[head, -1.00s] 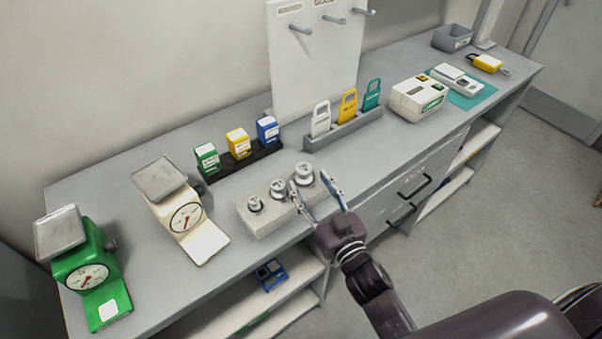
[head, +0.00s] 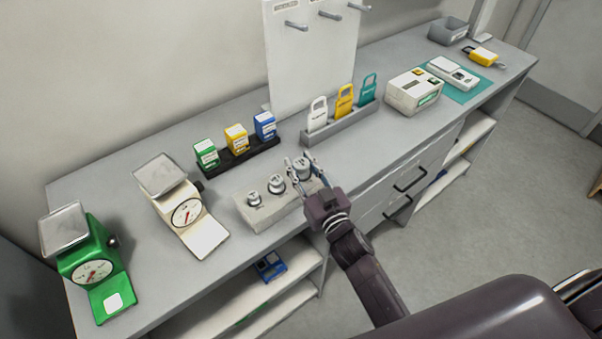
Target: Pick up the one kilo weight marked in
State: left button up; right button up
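Three silver, knobbed weights stand in a pale block near the table's front edge: a small left one (head: 254,198), a middle one (head: 276,184) and a larger right one (head: 301,165). Their markings are too small to read. My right gripper (head: 299,161) reaches in from the front right, with its fingers on either side of the right weight. I cannot tell whether the fingers touch it. This weight still appears to sit at the block (head: 262,220), and the gripper partly hides it. My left gripper is not in view.
A cream dial scale (head: 205,238) and a green dial scale (head: 113,300) stand to the left. Behind the block are a dark rack (head: 241,158) of coloured blocks and a grey holder (head: 340,129) of coloured tags. A white device (head: 410,95) stands further right. Bare tabletop lies between.

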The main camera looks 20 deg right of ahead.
grip_shut()
jog(key=shift+r, duration=0.25)
